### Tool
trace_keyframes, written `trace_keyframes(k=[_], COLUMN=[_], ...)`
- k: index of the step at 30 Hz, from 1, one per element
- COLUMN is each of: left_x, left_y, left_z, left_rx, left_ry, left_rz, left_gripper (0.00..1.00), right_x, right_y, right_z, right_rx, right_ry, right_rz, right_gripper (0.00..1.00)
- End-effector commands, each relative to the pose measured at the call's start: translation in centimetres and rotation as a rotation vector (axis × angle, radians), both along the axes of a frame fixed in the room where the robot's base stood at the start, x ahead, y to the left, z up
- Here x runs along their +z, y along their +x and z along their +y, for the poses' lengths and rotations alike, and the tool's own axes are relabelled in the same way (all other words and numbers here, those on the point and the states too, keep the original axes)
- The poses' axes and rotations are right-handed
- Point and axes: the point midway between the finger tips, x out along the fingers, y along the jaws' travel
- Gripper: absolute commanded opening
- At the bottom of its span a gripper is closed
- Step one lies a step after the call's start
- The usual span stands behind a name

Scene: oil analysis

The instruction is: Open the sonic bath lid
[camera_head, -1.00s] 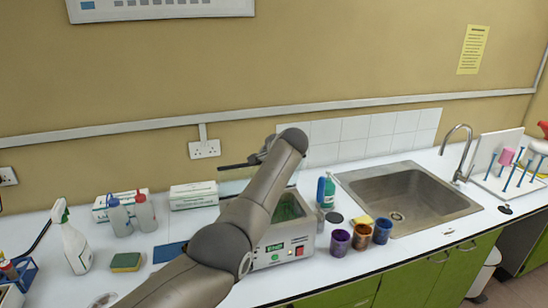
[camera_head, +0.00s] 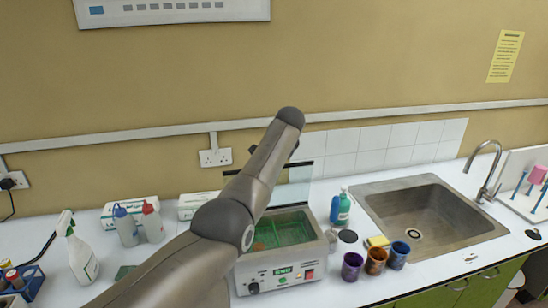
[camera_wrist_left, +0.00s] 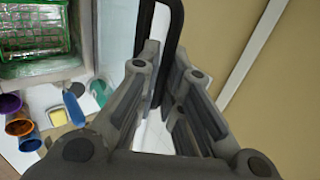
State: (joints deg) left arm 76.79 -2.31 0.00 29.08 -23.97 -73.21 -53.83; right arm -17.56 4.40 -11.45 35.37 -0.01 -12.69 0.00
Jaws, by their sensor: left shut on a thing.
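The sonic bath (camera_head: 285,273) is a pale box on the counter with a green display and a red switch. Its tank is uncovered and shows a green mesh basket (camera_head: 283,231), also seen in the wrist view (camera_wrist_left: 35,25). The clear lid (camera_head: 299,190) stands raised at the back of the bath, its dark top edge partly hidden by my arm. My left gripper (camera_wrist_left: 165,75) is shut on the lid's black handle (camera_wrist_left: 174,22). In the head view my forearm mostly hides this gripper. My right gripper is not in view.
Wash bottles (camera_head: 126,227) and a spray bottle (camera_head: 80,255) stand left. The wall is close behind.

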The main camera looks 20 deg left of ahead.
Motion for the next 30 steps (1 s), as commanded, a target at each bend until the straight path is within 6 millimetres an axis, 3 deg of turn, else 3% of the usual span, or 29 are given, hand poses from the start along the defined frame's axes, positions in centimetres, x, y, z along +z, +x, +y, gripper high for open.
trace_keyframes(k=[3, 4, 8, 20, 30], left_x=[0.1, 0.1, 0.1, 0.0, 2.2], left_y=[0.1, 0.2, 0.1, 0.0, -1.3], left_z=[-0.5, -0.5, -0.5, -0.5, -1.3], left_rx=[-0.007, -0.007, -0.007, -0.007, -0.007], left_ry=[-0.009, -0.009, -0.008, -0.006, -0.005], left_rz=[-0.007, -0.007, -0.006, -0.003, -0.010], left_gripper=[0.00, 0.12, 0.28, 0.29, 0.29], right_x=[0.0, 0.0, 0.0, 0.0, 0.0], right_y=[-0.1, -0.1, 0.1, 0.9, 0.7], right_z=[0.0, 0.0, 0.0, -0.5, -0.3], right_rx=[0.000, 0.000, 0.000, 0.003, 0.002], right_ry=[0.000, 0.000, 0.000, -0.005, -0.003], right_rz=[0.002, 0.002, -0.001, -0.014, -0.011], right_gripper=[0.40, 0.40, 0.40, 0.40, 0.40])
